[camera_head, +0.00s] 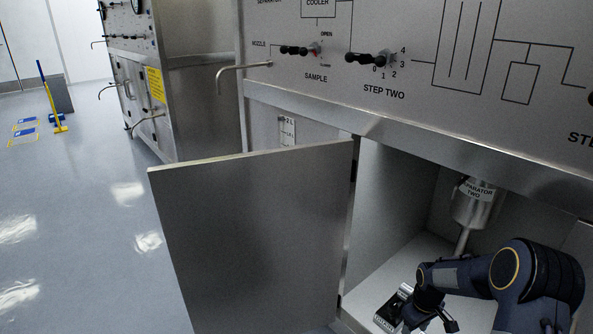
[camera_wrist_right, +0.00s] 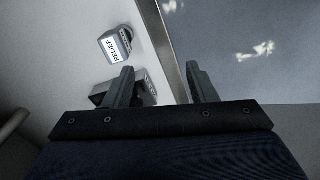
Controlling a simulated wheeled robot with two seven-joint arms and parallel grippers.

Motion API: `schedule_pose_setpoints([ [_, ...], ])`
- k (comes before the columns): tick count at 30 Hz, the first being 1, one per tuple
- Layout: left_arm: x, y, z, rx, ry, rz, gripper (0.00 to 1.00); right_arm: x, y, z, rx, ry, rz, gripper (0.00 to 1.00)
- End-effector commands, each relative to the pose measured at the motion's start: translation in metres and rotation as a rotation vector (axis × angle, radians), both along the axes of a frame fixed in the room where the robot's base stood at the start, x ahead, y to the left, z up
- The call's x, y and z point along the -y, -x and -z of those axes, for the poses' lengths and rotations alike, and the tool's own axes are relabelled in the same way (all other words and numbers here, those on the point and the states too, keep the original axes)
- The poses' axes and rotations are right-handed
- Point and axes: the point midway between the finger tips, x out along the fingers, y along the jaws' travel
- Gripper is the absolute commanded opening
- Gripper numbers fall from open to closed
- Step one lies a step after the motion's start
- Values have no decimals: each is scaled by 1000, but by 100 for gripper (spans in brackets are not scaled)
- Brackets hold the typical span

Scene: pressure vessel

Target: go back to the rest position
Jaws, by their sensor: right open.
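My right gripper (camera_wrist_right: 160,68) is open, its two fingers apart with nothing seen between their tips. In the head view my right gripper (camera_head: 432,318) is low at the right, at the open cabinet, and partly cut off by the lower frame edge. A grey block with a white RELIEF label (camera_wrist_right: 115,46) lies on the pale cabinet floor (camera_wrist_right: 60,60), beyond the left finger in the wrist view. A second grey piece (camera_wrist_right: 150,92) sits partly hidden behind that finger. My left gripper is in neither view.
The cabinet door (camera_head: 255,235) stands open to the left of my right arm. A separator two vessel (camera_head: 475,203) hangs inside the cabinet. The panel above has black-handled valves (camera_head: 370,57) and a bar handle (camera_head: 240,70). Open floor (camera_head: 90,210) lies at left.

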Motion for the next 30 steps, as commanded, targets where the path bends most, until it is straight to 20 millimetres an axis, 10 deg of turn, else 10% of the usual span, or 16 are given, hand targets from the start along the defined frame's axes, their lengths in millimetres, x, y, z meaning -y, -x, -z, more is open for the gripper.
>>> schedule_pose_setpoints([
  [17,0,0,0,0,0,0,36,-15,47,-129,122,-98,187,52],
  [30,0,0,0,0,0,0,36,-73,200,-252,297,-323,448,52],
])
